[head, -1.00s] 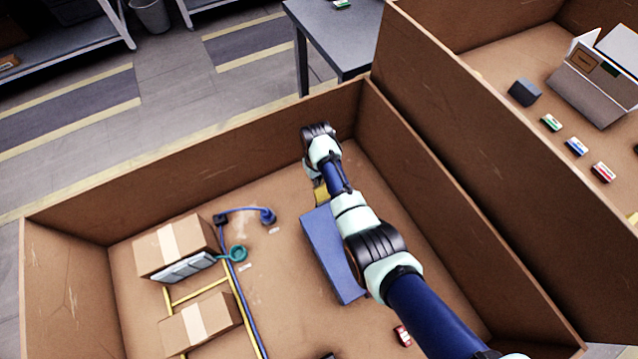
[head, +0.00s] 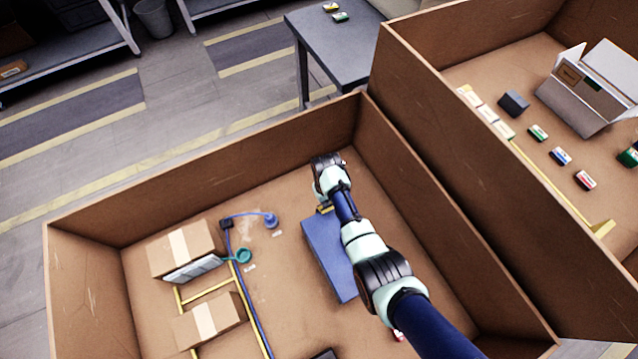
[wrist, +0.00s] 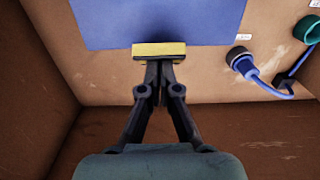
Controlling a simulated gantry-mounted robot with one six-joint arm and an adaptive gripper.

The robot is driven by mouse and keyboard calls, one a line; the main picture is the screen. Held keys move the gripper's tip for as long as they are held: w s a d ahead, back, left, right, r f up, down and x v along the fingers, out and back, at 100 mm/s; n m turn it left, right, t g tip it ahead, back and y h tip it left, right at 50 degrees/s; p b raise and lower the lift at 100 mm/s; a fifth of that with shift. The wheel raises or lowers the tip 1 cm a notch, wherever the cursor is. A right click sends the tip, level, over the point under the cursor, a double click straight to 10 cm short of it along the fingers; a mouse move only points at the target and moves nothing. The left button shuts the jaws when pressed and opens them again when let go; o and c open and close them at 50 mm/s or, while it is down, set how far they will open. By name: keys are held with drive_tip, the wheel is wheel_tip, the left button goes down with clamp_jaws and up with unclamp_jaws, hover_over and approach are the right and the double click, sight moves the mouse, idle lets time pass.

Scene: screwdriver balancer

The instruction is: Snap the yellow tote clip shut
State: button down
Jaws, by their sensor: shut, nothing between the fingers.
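The yellow clip (wrist: 158,50) sits at the near edge of the blue tote (wrist: 110,25) in the wrist view. My gripper (wrist: 159,62) is shut and empty, with its fingertips at the clip's lower edge, touching it or very close. In the head view the blue tote (head: 328,262) lies on the floor of a brown bin, and a small part of the yellow clip (head: 324,209) shows beside my wrist. My arm hides the rest of the clip there. I cannot tell whether the clip is latched.
Brown bin walls (head: 210,188) surround the work area. Left of the tote are a blue plug (head: 271,221) with its cable, a teal ring (head: 243,256) and cardboard boxes (head: 182,248). Bare floor lies between them and the tote. A second bin stands at right.

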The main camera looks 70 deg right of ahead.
drive_tip(key=shift+s+a+r+p, duration=0.15)
drive_tip(key=shift+s+a+p, duration=0.5)
drive_tip(key=shift+p, duration=0.2)
drive_tip(key=shift+s+a, duration=0.15)
drive_tip(key=shift+s, duration=0.1)
drive_tip(key=shift+w+f, duration=0.1)
drive_tip(key=shift+f, duration=0.1)
drive_tip(key=shift+w+d+f, duration=0.1)
drive_tip(key=shift+w+d, duration=0.05)
drive_tip(key=shift+d, duration=0.05)
drive_tip(key=shift+w+d+b, duration=0.25)
drive_tip(key=shift+b, duration=0.1)
wheel_tip(320, 180, up, 8)
drive_tip(key=p, duration=0.7)
drive_tip(key=shift+f+p, duration=0.15)
drive_tip(key=shift+p, duration=0.15)
drive_tip(key=shift+f, duration=0.2)
